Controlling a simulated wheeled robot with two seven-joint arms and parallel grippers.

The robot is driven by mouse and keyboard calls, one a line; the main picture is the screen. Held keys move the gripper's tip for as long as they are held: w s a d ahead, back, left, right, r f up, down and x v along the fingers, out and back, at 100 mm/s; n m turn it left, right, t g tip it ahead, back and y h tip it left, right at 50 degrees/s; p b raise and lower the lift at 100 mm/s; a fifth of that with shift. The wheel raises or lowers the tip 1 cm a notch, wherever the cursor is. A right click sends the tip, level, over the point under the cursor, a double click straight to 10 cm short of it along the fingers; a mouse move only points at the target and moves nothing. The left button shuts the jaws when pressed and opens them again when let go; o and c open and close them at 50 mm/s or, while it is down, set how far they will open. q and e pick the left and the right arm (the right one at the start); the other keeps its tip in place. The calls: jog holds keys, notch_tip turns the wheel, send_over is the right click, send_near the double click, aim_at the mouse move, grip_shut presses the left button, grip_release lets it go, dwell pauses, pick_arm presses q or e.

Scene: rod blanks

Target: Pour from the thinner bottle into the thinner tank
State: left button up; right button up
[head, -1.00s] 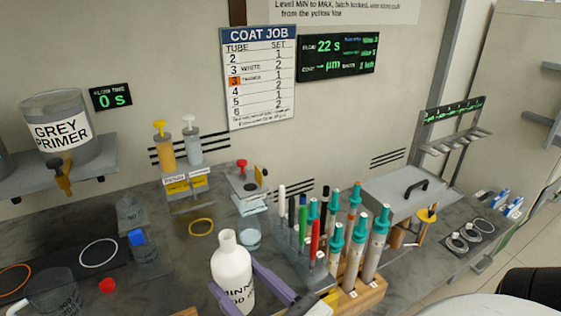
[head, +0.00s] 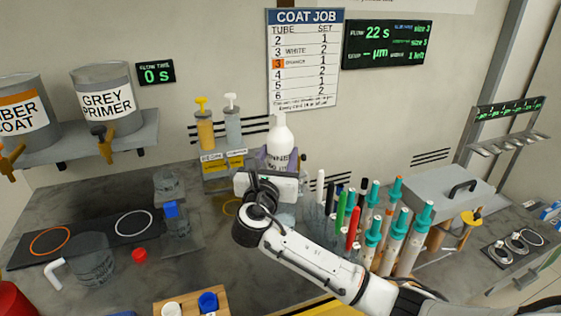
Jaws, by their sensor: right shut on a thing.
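The thinner bottle (head: 280,138) is white with dark lettering and is upright in front of the back wall. My right gripper (head: 281,160) is shut around it with purple fingers; my wrist and forearm hide its lower part. No label marks the thinner tank for certain. A clear, greyish vessel with a blue part (head: 178,224) stands on the left of the counter, with another clear vessel (head: 167,184) just behind it. The bottle is to the right of both and apart from them. My left gripper is not in view.
A grey primer tank (head: 107,105) and an amber coat tank (head: 20,112) stand on the left shelf. A clear jug (head: 93,264) and a red cap (head: 139,255) are at the front left. Several teal-topped tubes (head: 397,240) stand right of my arm.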

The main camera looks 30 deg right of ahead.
jog(key=shift+w+d+m+g, duration=0.25)
jog(key=shift+d+m+g, duration=0.05)
jog(key=shift+d, duration=0.1)
jog(key=shift+d+r+p, duration=0.1)
jog(key=shift+r+p, duration=0.1)
jog(key=shift+p, duration=0.1)
jog(key=p, duration=0.1)
jog(key=g+y+p, duration=0.1)
jog(key=p, duration=0.1)
jog(key=shift+s+a+r, duration=0.15)
jog(key=shift+a+r, duration=0.05)
jog(key=shift+r, duration=0.05)
jog(key=shift+s+a+r+g+y+p, duration=0.1)
jog(key=shift+a+g+y+p, duration=0.05)
jog(key=shift+g+y+p, duration=0.45)
jog(key=shift+a+r+g+y+p, duration=0.1)
jog(key=shift+g+y+p, duration=0.4)
jog(key=shift+p, duration=0.05)
jog(key=shift+s+a+f+g+y, duration=0.1)
jog(key=shift+g+y, duration=0.4)
jog(key=g+y, duration=0.1)
jog(key=f+g+y, duration=0.1)
jog(key=shift+s+a+f+y, duration=0.15)
jog(key=shift+a+y, duration=0.1)
jog(key=shift+y, duration=0.05)
jog(key=shift+f+g, duration=0.2)
jog(key=shift+g, duration=0.1)
jog(key=shift+s+d+r, duration=0.1)
